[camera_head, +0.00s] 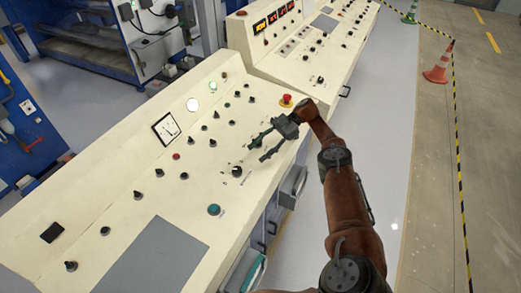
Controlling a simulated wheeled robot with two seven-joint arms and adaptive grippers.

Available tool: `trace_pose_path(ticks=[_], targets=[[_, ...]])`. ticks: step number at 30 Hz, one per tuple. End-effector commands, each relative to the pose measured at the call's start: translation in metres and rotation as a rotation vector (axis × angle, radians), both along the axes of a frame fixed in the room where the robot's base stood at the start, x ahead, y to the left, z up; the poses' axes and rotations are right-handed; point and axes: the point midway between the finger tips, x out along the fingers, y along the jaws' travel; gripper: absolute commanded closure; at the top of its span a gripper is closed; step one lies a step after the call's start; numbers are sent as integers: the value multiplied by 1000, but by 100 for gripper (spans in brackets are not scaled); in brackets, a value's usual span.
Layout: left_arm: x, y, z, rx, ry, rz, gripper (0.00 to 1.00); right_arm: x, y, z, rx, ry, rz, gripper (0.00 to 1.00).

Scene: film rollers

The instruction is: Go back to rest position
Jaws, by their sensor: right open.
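My right gripper (262,146) is open and empty, with its two fingers spread and pointing left over the near cream control panel (95,205). My brown right arm reaches up from the bottom right to it. The fingers hang close to a black knob (237,171) and several small switches. I cannot tell whether a finger touches the panel. A red emergency button (286,99) on a yellow base sits just beyond the gripper. My left gripper is not in the picture.
A second control panel (300,62) with lit displays stands behind. Grey floor (385,130) is free to the right, bounded by yellow-black tape and an orange cone (439,66). Blue machinery stands left.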

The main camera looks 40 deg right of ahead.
Motion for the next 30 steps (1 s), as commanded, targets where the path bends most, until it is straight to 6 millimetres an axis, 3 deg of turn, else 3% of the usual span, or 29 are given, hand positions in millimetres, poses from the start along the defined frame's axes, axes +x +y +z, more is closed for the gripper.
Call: trace_pose_path(ticks=[23, 26, 30], targets=[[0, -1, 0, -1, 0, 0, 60, -1, -6, 4, 0, -1, 0, 53], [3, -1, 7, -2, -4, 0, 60, -2, -6, 12, 0, -4, 0, 53], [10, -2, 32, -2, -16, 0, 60, -3, -6, 45, 0, -17, 0, 53]])
